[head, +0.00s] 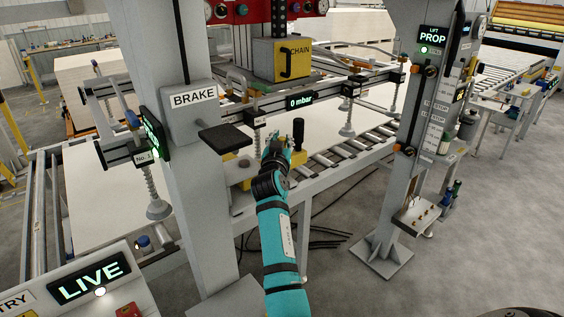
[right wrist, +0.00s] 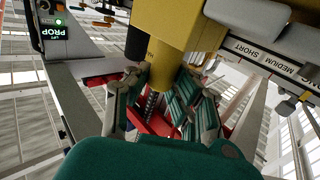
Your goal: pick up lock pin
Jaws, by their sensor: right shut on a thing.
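My right gripper (head: 278,146) is at the near side of the machine frame, between the two grey posts, beside a yellow part (head: 297,157) with an upright black knob (head: 298,130). In the right wrist view the fingers (right wrist: 158,88) are shut around a yellow round piece (right wrist: 167,76), which I take to be the lock pin. Its far part joins or overlaps a larger yellow body, and I cannot tell where one ends. In the head view the hand hides it. My left gripper is not in view.
The BRAKE post (head: 187,150) with its black pedal-like plate (head: 224,138) stands left of my arm. The LIFT PROP post (head: 409,130) stands to the right. The yellow CHAIN block (head: 281,60) hangs above. Rollers (head: 340,150) lie behind the hand.

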